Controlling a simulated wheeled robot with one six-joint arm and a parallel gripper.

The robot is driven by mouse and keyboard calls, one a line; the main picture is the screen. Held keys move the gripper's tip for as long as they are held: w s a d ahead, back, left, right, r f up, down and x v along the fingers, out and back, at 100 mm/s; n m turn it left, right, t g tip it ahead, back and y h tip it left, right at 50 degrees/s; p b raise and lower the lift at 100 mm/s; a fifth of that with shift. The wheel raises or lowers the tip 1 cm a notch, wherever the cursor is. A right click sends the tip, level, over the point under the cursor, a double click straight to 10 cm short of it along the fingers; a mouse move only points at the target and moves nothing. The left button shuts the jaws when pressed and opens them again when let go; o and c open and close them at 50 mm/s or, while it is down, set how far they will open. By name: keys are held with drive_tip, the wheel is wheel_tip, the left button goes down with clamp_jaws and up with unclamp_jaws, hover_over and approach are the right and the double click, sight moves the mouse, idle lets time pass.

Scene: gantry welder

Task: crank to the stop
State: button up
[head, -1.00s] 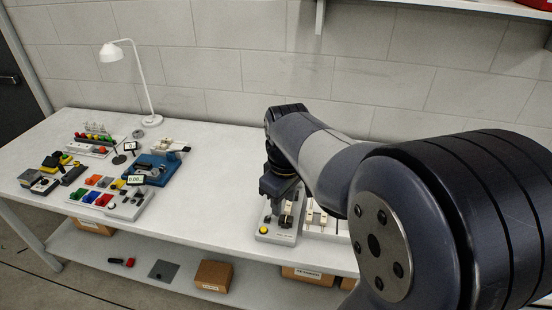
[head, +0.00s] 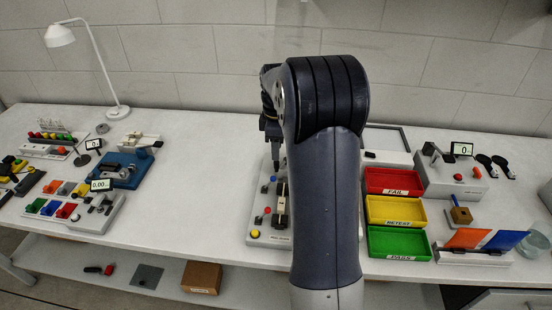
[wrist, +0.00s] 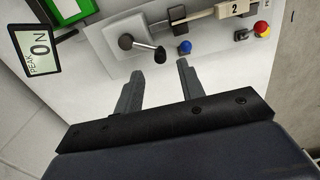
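The crank shows in the wrist view as a grey hub and arm with a dark knob (wrist: 158,53), on a pale fixture (wrist: 95,80). My gripper (wrist: 159,68) is open and empty. Its two fingers lie below the knob in the picture, with a clear gap between them; I cannot tell the height between them and the knob. In the head view my gripper (head: 272,157) is over the back part of the fixture (head: 268,240), which carries small red, blue and yellow knobs. My arm hides much of the fixture's right side, and the crank is not clear there.
A display (wrist: 38,48) reading PEAK 0 N stands near the crank in the wrist view. A red tray (head: 393,180), yellow tray (head: 385,211) and green tray (head: 398,258) lie right of my arm. A lamp (head: 120,112) and small stations stand at the left.

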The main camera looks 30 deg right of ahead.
drive_tip(key=shift+f, duration=2.6)
clamp_jaws()
